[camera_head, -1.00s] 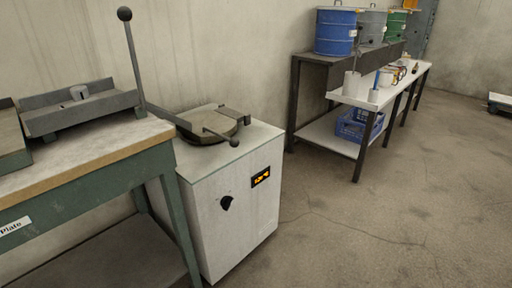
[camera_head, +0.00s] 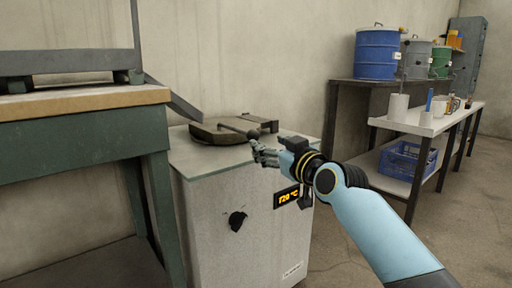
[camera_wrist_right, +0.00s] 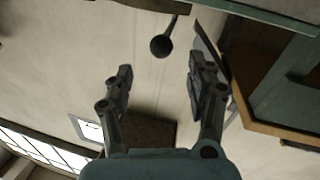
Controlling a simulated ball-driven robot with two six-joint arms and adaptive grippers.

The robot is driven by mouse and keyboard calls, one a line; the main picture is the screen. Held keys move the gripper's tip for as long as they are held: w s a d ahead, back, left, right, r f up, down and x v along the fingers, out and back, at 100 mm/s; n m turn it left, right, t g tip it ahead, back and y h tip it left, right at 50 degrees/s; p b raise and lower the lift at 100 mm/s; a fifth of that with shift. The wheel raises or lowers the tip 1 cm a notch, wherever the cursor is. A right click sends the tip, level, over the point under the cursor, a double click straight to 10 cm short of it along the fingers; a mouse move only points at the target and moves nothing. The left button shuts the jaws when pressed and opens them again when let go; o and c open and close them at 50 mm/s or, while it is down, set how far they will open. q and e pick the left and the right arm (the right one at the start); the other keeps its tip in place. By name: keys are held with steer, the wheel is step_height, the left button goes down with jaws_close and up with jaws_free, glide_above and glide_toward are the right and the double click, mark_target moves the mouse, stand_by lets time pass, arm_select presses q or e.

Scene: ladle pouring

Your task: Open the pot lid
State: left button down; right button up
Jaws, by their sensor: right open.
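The pot lid (camera_head: 222,133) is a dark, flat round cover, lying closed on top of the white cabinet (camera_head: 225,190). Its handle (camera_head: 238,126) is a rod pointing toward my right gripper (camera_head: 260,153). The right gripper is open and empty, by the cabinet's top edge, close to the handle's end. In the right wrist view, the handle's dark ball knob (camera_wrist_right: 161,46) shows ahead of the gap between the open fingers (camera_wrist_right: 160,76), apart from them. The pot itself is hidden in the cabinet. My left gripper is in neither view now.
A green-framed workbench (camera_head: 80,135) with a metal fixture stands close on the left. A dark sloping bar (camera_head: 172,100) comes down near the lid. A shelf at the back right holds drums (camera_head: 376,55) and a blue crate (camera_head: 405,160). Floor is free right of the cabinet.

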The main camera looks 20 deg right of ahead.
mark_target(256, 139)
steer(key=w+b, duration=0.1)
steer(key=w, duration=0.1)
steer(key=w+a, duration=0.1)
steer(key=w, duration=0.2)
steer(key=w+b, duration=0.1)
steer(key=w, duration=0.1)
steer(key=shift+w+a+f+b, duration=0.15)
steer(key=shift+w+f+b, duration=0.1)
steer(key=shift+w+b, duration=0.15)
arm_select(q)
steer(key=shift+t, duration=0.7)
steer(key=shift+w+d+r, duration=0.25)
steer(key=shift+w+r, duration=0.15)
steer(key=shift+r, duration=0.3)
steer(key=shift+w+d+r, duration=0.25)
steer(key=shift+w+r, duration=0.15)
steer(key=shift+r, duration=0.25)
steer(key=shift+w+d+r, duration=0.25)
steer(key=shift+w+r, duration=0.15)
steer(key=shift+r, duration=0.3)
arm_select(e)
steer(key=shift+w+a+r, duration=0.1)
steer(key=shift+w+r, duration=0.1)
steer(key=shift+w, duration=0.45)
jaws_close()
steer(key=shift+f, duration=0.1)
